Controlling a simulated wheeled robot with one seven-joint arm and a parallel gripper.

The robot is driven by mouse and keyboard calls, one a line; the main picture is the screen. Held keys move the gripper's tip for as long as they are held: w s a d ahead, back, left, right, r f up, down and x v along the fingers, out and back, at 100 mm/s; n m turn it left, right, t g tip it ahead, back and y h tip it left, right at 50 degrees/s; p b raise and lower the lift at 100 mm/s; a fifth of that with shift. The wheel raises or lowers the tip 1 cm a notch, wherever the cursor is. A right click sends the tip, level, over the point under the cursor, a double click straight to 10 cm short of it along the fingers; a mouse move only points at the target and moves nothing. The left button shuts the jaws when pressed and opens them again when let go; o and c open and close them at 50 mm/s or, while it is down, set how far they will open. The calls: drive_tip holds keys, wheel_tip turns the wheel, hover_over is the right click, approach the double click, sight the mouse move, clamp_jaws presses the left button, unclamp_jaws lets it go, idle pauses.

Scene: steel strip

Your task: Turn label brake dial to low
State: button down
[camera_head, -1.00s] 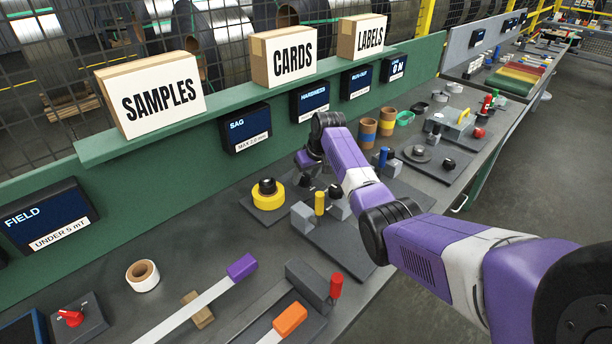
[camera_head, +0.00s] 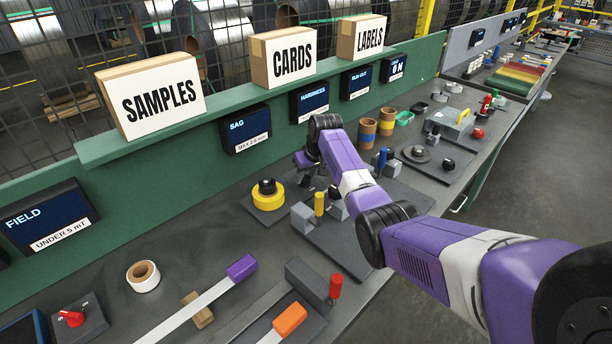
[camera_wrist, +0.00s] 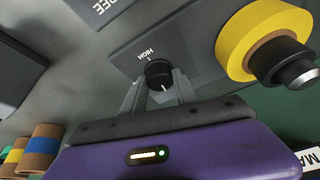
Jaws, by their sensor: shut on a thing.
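The brake dial (camera_wrist: 158,73) is a small black round knob on a grey plate (camera_wrist: 190,45), in the wrist view. The word HIGH is printed on the plate beside it, on the side away from my gripper. No LOW label can be read. My gripper (camera_wrist: 158,88) is shut on the dial, one finger on each side. In the head view my purple wrist (camera_head: 306,160) reaches down behind the yellow roll's plate area, and the dial is not clearly visible there.
A yellow roll (camera_wrist: 262,40) around a black spindle stands close beside the dial; it also shows in the head view (camera_head: 268,199). A grey block (camera_head: 303,217) and a yellow-handled fixture (camera_head: 319,203) stand nearby. Brown rolls (camera_head: 367,131) stand further back.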

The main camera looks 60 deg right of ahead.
drive_tip(key=m, duration=0.2)
drive_tip(key=m+g+h+p, duration=0.1)
drive_tip(key=m, duration=0.1)
drive_tip(key=shift+w+a+r, duration=0.1)
drive_tip(key=shift+w+a, duration=0.05)
drive_tip(key=m+b, duration=0.1)
drive_tip(key=m, duration=0.1)
drive_tip(key=m+g+h+b, duration=0.1)
drive_tip(key=m, duration=0.1)
drive_tip(key=shift+w+f+m+g, duration=0.15)
drive_tip(key=shift+f+m+g, duration=0.05)
drive_tip(key=shift+m+g, duration=0.1)
drive_tip(key=m+b, duration=0.2)
drive_tip(key=m+g+b, duration=0.1)
drive_tip(key=m+b, duration=0.1)
drive_tip(key=shift+w+f+m+g+b, duration=0.1)
drive_tip(key=shift+w+m+g+b, duration=0.05)
drive_tip(key=shift+m+g+b, duration=0.2)
drive_tip(key=m+b, duration=0.1)
drive_tip(key=b, duration=0.1)
drive_tip(key=m+g+b, duration=0.1)
drive_tip(key=m+b, duration=0.1)
drive_tip(key=b, duration=0.1)
drive_tip(key=shift+r+m, duration=0.2)
drive_tip(key=shift+m, duration=0.05)
drive_tip(key=shift+g, duration=0.25)
drive_tip(key=shift+r, duration=0.1)
drive_tip(key=c, duration=0.9)
unclamp_jaws()
drive_tip(key=shift+c, duration=0.2)
